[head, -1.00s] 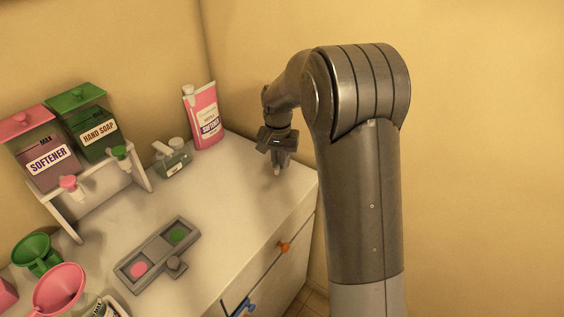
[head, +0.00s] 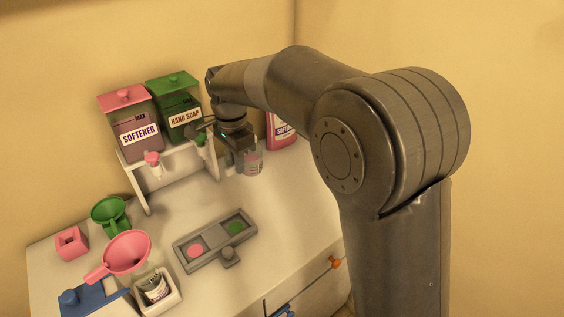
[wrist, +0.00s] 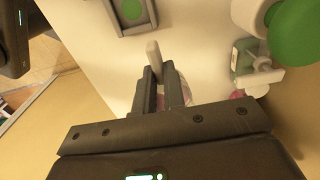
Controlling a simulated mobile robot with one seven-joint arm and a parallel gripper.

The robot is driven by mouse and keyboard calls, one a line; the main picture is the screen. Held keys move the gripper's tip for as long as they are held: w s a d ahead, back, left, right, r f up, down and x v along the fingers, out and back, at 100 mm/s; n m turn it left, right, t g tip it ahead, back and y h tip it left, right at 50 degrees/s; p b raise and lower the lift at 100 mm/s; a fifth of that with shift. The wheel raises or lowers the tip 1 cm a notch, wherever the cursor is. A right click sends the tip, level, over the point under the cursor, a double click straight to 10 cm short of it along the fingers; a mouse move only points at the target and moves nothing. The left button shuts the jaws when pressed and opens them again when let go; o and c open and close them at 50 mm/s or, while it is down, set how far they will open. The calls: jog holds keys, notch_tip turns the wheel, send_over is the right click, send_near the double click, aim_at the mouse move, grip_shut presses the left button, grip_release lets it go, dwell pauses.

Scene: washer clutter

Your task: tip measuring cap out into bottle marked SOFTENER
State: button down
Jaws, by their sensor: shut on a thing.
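My gripper (head: 238,150) is over the counter in front of the stand, pointing down. It is shut on the measuring cap (head: 254,163), a small clear cup with a pinkish tint, partly hidden by the gripper. In the wrist view, my fingers (wrist: 162,88) close around a pale stub, with pink showing behind them. The pink bottle marked SOFTENER (head: 280,132) stands at the back right, its left side hidden behind my gripper. A pink-lidded dispenser also marked SOFTENER (head: 138,135) stands on the stand at left.
A green-lidded HAND SOAP dispenser (head: 184,117) adjoins the softener dispenser. The counter's right side is clear.

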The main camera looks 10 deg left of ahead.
jog(key=s+a+r+m, duration=0.1)
jog(key=s+a+r, duration=0.2)
jog(key=s+a, duration=1)
jog(key=s+a+r+m, duration=0.2)
jog(key=s+a+r, duration=0.2)
jog(key=s+a, duration=0.9)
jog(key=s, duration=0.8)
jog(key=shift+s, duration=0.15)
jog(key=shift+a+r, duration=0.1)
jog(key=w+d+r+g+y, duration=0.3)
jog(key=w+d+g+y, duration=0.1)
jog(key=d+y, duration=0.3)
jog(key=shift+w+d+g+y, duration=0.2)
jog(key=shift+g+y, duration=0.4)
jog(key=shift+y, duration=0.4)
jog(key=shift+d, duration=0.1)
